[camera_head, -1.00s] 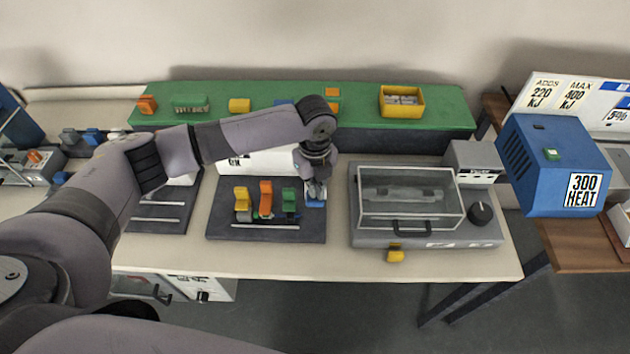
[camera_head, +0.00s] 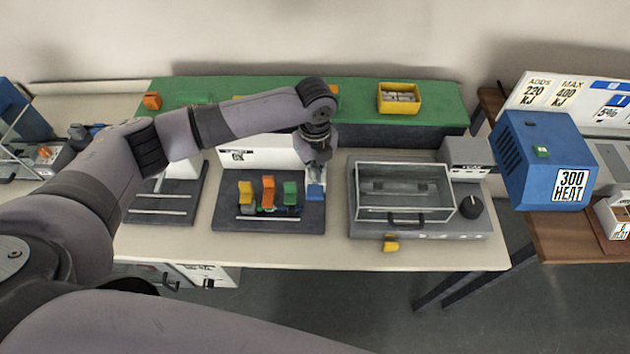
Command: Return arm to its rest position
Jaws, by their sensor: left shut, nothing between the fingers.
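My left arm reaches in from the left across the bench. Its gripper (camera_head: 316,172) points down over the right end of a dark fixture plate (camera_head: 270,222). The gripper is shut and empty, just above a blue block (camera_head: 315,192); I cannot tell whether they touch. A yellow block (camera_head: 246,192), an orange block (camera_head: 268,190) and a green block (camera_head: 291,192) stand in a row to its left on the plate. My right gripper is not in view.
A clear-lidded grey machine (camera_head: 403,192) stands to the right of the plate. A green shelf (camera_head: 440,108) with a yellow bin (camera_head: 399,98) runs behind. A blue heater box (camera_head: 545,160) is at the far right. A strip of bare bench (camera_head: 300,250) lies in front.

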